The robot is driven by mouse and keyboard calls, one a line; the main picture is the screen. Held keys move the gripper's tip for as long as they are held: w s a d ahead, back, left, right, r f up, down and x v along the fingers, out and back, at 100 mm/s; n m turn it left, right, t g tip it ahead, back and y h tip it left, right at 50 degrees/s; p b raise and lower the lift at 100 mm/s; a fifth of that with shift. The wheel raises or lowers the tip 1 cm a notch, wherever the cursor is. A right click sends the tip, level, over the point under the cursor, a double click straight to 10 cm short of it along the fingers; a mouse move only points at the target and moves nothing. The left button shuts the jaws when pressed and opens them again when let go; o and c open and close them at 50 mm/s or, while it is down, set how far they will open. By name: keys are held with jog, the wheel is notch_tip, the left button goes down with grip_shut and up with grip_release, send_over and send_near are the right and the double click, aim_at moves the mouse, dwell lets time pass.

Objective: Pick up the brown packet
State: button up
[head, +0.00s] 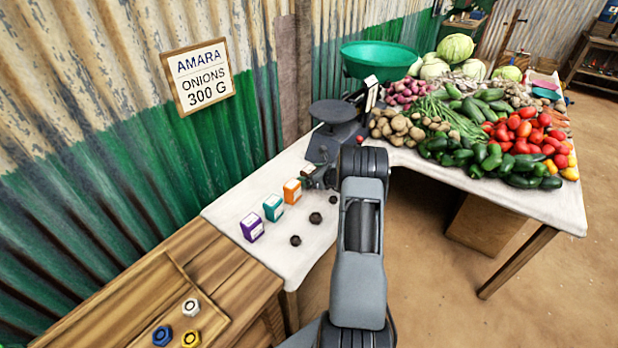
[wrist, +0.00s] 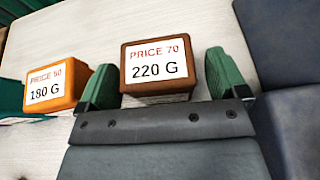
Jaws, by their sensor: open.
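The brown packet (wrist: 160,67), labelled "PRICE 70" and "220 G", stands on the pale cloth in the wrist view. My gripper (wrist: 160,82) is open, with one green finger at each side of the packet's near end. The left finger looks close to the packet's side, and the right one has a small gap. I cannot tell whether either finger touches it. In the head view my gripper (head: 316,178) is at the end of the packet row, and the brown packet there is small and mostly hidden by it.
An orange packet (wrist: 55,84) marked 180 G stands just left of my left finger. Teal (head: 273,207) and purple (head: 252,226) packets continue the row. Dark round weights (head: 316,218) lie in front.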

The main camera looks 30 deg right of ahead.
jog(key=shift+c, duration=0.3)
jog(key=c, duration=1.1)
jog(key=shift+o, duration=0.2)
